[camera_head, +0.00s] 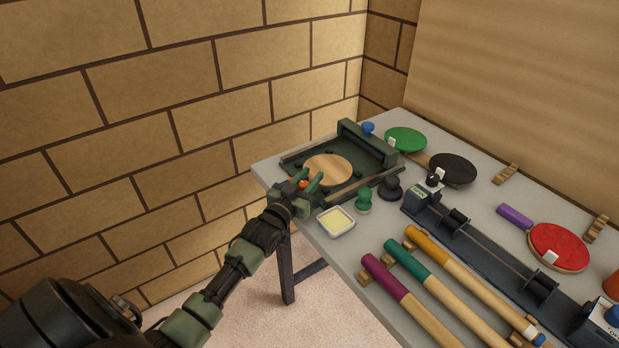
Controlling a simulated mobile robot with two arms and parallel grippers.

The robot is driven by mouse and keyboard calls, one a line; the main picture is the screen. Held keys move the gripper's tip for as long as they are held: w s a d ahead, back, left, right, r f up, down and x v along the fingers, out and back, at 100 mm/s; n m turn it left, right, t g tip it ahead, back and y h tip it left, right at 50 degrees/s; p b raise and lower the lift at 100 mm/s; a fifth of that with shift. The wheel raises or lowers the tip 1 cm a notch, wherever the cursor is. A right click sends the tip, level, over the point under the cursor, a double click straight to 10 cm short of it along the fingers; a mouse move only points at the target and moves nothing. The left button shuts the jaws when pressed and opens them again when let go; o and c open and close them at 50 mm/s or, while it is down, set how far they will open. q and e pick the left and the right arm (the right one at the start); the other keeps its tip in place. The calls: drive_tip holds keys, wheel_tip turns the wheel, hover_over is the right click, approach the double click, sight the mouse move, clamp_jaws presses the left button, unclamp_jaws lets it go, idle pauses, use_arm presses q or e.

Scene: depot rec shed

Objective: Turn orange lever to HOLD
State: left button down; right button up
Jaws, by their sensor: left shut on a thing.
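A dark green frame fixture (352,128) with a round wooden disc (328,168) in it sits at the left corner of the grey table. A small orange piece, which looks like the orange lever (304,183), shows at the fixture's near left corner, between my left gripper's fingers. My left gripper (309,181) reaches in from the lower left and is shut on it. The fingers hide most of the lever, so its angle cannot be told. No HOLD mark can be read from here. My right gripper is not in view.
A tray with a pale yellow block (336,221) and a green knobbed piece (364,201) stand close to the right of my gripper. Paddles, a long dark rail fixture (490,257) and several colored-grip handles (405,297) fill the table's right. A brick wall rises behind.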

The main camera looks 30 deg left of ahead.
sight(301, 188)
use_arm(q)
drive_tip(key=c, duration=1.1)
unclamp_jaws()
drive_tip(key=shift+r, duration=0.1)
drive_tip(key=shift+s+f, duration=0.2)
drive_tip(key=shift+s, duration=0.3)
drive_tip(key=s, duration=0.4)
drive_tip(key=s+b, duration=0.1)
drive_tip(key=s, duration=0.1)
drive_tip(key=shift+s+d+r, duration=0.15)
drive_tip(key=shift+s+d, duration=0.1)
drive_tip(key=shift+s, duration=0.15)
